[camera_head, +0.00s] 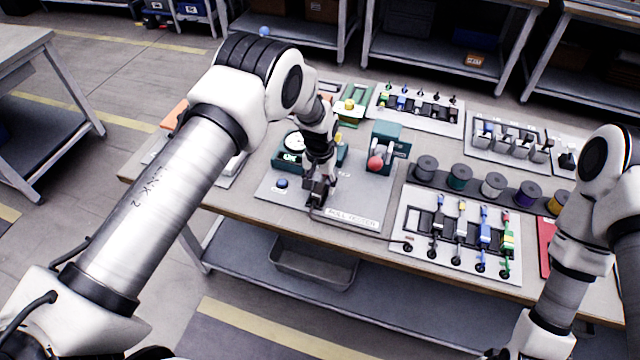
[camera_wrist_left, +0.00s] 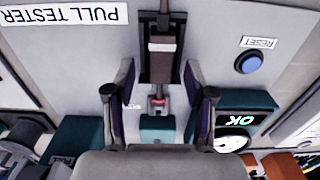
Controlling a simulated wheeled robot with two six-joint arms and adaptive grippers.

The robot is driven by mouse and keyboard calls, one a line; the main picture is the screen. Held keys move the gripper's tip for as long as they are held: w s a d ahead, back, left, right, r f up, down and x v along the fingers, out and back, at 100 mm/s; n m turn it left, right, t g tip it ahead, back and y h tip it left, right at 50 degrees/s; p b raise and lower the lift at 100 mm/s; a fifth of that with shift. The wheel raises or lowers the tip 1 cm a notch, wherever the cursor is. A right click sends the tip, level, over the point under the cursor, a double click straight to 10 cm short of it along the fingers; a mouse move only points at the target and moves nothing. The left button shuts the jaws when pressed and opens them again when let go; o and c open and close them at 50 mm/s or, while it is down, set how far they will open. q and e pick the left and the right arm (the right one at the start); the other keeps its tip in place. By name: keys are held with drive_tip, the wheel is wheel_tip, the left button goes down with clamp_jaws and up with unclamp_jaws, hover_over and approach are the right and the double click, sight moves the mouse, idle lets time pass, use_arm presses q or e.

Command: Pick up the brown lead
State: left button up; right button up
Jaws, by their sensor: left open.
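A lead with a dark, brownish body (camera_wrist_left: 164,33) lies along the pull tester plate in the left wrist view. It has a pale band and a small red part near its teal-block end. I take it for the brown lead. My left gripper (camera_wrist_left: 157,105) is open, with one finger on each side of the lead's line and a gap on both sides. In the head view my left gripper (camera_head: 318,192) is low over the pull tester (camera_head: 360,208) and hides most of the lead. The right arm shows at the right edge, but its gripper is out of view.
The pull tester carries a round dial (camera_head: 295,142), a blue reset button (camera_head: 282,184) and a red-knobbed lever (camera_head: 376,162). To its right are a rack of coloured leads (camera_head: 462,232) and several spools (camera_head: 459,176). A grey bin (camera_head: 312,266) sits on the lower shelf.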

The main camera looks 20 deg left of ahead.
use_arm(q)
drive_tip(key=shift+w+f, duration=0.45)
drive_tip(key=shift+f, duration=0.4)
drive_tip(key=shift+s+r, duration=0.2)
drive_tip(key=shift+s, duration=0.05)
drive_tip(key=c, duration=0.4)
clamp_jaws()
